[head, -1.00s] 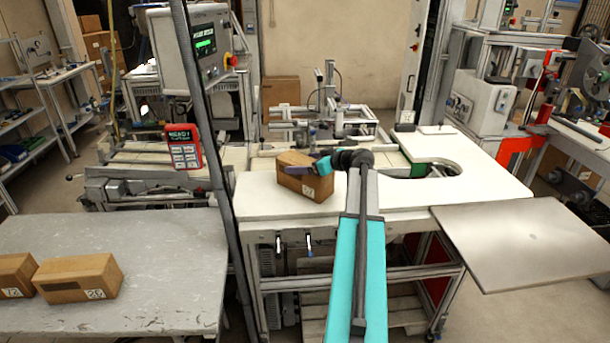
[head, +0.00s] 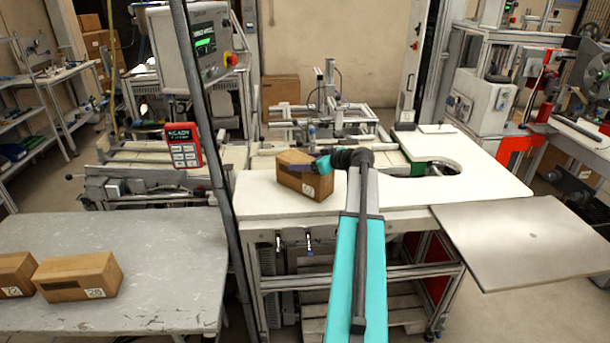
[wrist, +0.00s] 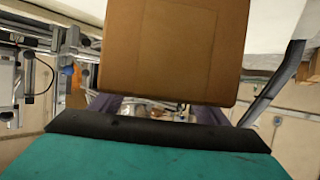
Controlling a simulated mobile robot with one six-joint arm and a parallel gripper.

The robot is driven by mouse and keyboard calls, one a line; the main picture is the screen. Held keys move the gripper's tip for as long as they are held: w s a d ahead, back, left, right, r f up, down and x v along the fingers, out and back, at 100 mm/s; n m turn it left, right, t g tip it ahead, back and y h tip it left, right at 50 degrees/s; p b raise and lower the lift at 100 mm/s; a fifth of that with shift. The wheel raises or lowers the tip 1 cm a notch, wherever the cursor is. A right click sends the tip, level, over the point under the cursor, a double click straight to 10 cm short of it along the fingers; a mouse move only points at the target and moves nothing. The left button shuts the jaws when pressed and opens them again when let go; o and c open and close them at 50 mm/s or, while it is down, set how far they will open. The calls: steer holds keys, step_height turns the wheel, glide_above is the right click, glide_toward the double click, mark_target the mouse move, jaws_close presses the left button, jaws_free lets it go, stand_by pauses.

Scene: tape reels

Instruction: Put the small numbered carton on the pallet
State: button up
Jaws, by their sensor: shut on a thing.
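The small numbered carton (head: 318,184), brown with a white number label on its near face, is at the white worktable (head: 268,197) in the head view. My gripper (head: 296,172) is shut on it from the right. I cannot tell whether the carton touches the tabletop or hangs just above it. In the wrist view the carton (wrist: 172,50) fills the upper middle, with the purple fingers (wrist: 165,106) partly hidden beneath it. A wooden slatted pallet (head: 400,312) shows partly under the white worktable, behind the table frame and my arm.
Two more numbered cartons (head: 80,277) (head: 14,274) lie on the grey table (head: 150,240) at left. A dark upright post (head: 205,150) stands between the tables. A metal plate (head: 530,240) juts out at right. The white table's front right is clear.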

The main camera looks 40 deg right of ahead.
steer(key=shift+r, duration=0.15)
steer(key=shift+r+b, duration=0.95)
steer(key=shift+r, duration=0.55)
steer(key=s+a+r+b, duration=0.1)
steer(key=s+a+b, duration=0.3)
steer(key=s+a, duration=0.6)
steer(key=shift+b+v, duration=0.35)
steer(key=shift+v, duration=0.85)
steer(key=shift+s+a+f, duration=0.1)
steer(key=shift+a, duration=0.1)
